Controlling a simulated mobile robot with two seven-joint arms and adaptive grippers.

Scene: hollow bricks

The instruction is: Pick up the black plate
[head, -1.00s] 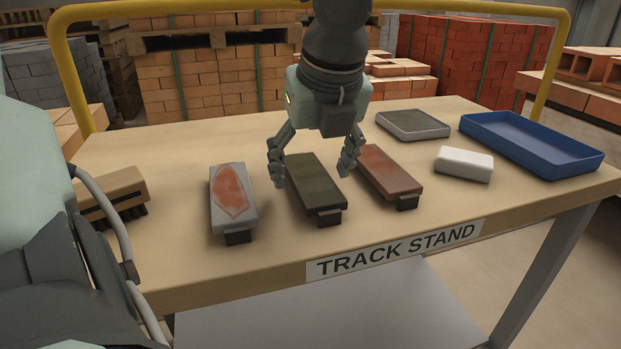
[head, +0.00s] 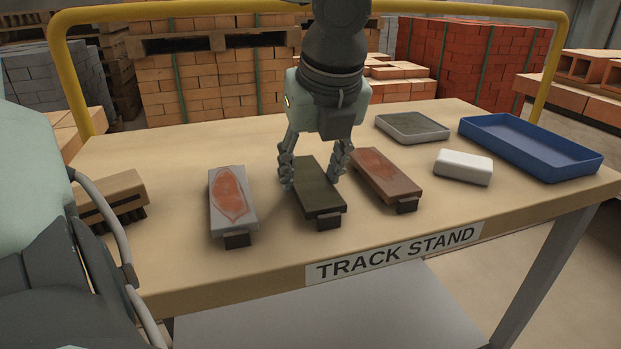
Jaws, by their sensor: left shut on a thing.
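The black plate (head: 320,197) is a dark, olive-black slab in the middle of the row on the table. A small dark block shows under its front end. My left gripper (head: 312,172) reaches down from above and is shut on the plate's long sides near its back half. The plate appears still low at the table; any gap beneath it is hard to tell. A grey plate with a red patch (head: 232,196) lies to its left. A reddish-brown plate (head: 386,175) lies to its right, close to the gripper's right finger. My right gripper is not in view.
A wooden brush (head: 113,195) lies at the left. A grey tray (head: 441,134), a white block (head: 463,167) and a blue tray (head: 585,169) are at the right. A yellow rail (head: 84,90) runs behind the table (head: 270,269). The table's front strip is clear.

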